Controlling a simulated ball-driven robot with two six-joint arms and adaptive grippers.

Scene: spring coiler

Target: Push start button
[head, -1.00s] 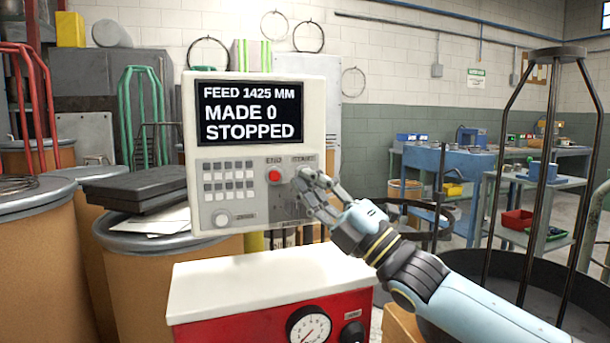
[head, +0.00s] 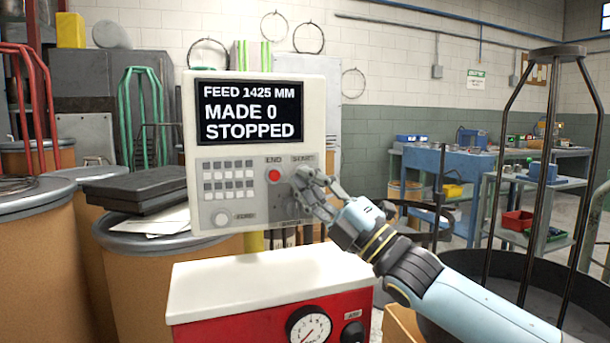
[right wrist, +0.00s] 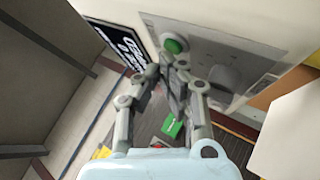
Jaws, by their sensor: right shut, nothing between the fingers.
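The control box (head: 316,120) has a screen (head: 248,112) that reads FEED 1425 MM, MADE 0, STOPPED. The red END button (head: 274,175) is in plain sight on its panel. The start button is hidden behind my right gripper (head: 300,178) in the head view. In the right wrist view it shows as a green button (right wrist: 173,46), just beyond the fingertips of my right gripper (right wrist: 166,66). The gripper is shut and empty. I cannot tell whether the fingertips touch the button. My left gripper is not in view.
A keypad (head: 229,180) is left of the END button. Below is a red cabinet with a white top (head: 270,277) and a gauge (head: 309,326). Drums (head: 140,275) stand at the left. A black wire stand (head: 530,180) is at the right.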

